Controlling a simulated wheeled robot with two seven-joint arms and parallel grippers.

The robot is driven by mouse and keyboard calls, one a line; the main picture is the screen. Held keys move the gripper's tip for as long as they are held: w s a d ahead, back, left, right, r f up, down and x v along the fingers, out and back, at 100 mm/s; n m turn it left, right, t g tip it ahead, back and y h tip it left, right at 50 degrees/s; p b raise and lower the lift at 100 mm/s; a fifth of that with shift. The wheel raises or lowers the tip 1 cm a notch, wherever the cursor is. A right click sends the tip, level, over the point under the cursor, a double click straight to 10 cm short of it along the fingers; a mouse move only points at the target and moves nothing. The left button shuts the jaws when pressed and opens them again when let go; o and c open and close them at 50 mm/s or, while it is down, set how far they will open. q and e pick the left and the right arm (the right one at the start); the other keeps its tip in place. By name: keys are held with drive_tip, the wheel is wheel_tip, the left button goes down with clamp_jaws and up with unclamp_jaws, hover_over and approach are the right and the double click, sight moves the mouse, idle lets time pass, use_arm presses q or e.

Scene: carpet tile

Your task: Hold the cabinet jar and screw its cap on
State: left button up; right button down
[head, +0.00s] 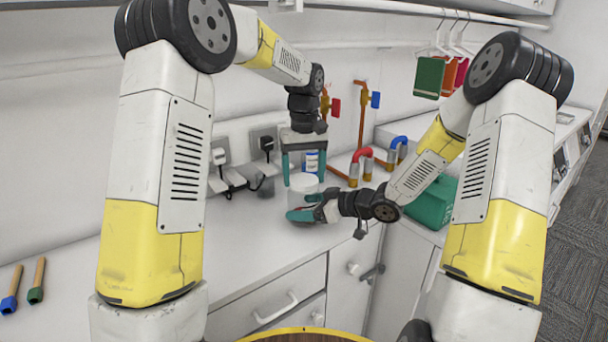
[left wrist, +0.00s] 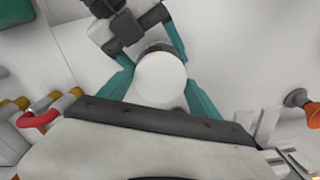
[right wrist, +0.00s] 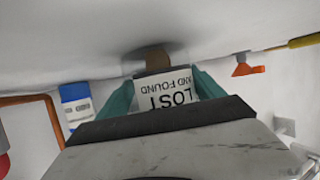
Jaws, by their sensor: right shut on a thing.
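The jar (right wrist: 165,88) bears a "LOST AND FOUND" label, upside down in the right wrist view. My right gripper (head: 302,214) comes in from the right, low over the counter, and is shut on the jar's body; its teal fingers (right wrist: 165,85) flank the label. The white round cap (head: 303,181) shows above the right gripper and, from above, in the left wrist view (left wrist: 160,78). My left gripper (head: 304,172) points down over the cap, open, one finger on each side. Whether the cap's threads have engaged is hidden.
Red and blue pipe bends (head: 362,158) and a green box (head: 432,203) are to the right.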

use_arm(q)
drive_tip(key=c, duration=0.6)
drive_tip(key=m, duration=0.8)
drive_tip(key=o, duration=1.6)
drive_tip(key=shift+o, duration=0.2)
wheel_tip(320, 180, up, 12)
use_arm(e)
unclamp_jaws()
